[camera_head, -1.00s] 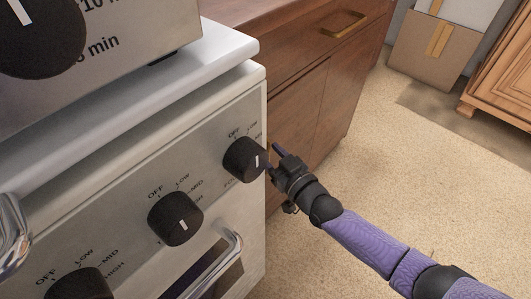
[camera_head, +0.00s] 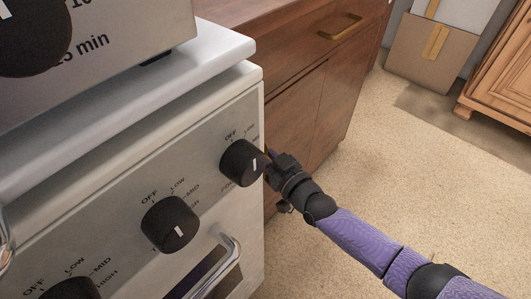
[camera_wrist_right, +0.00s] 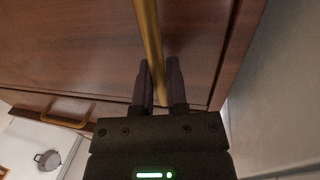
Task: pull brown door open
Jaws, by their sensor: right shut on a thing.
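The brown door (camera_head: 294,118) is a wooden cabinet front beside the white stove; it looks closed in the head view. My right gripper (camera_head: 269,157) is at the door's stove side, its fingertips partly hidden behind a stove knob. In the right wrist view, the gripper (camera_wrist_right: 161,78) has its two fingers on either side of a long brass bar handle (camera_wrist_right: 149,38) and is shut on it. The brown door (camera_wrist_right: 70,45) fills much of that view behind the handle. My left gripper is not in view.
The stove (camera_head: 215,210) with black knobs (camera_head: 242,163) stands close beside my right gripper. A drawer with a brass pull (camera_head: 340,27) is above the door. Cardboard boxes (camera_head: 420,50) and another wooden cabinet (camera_head: 505,85) stand farther off. The carpet (camera_head: 400,170) in front is clear.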

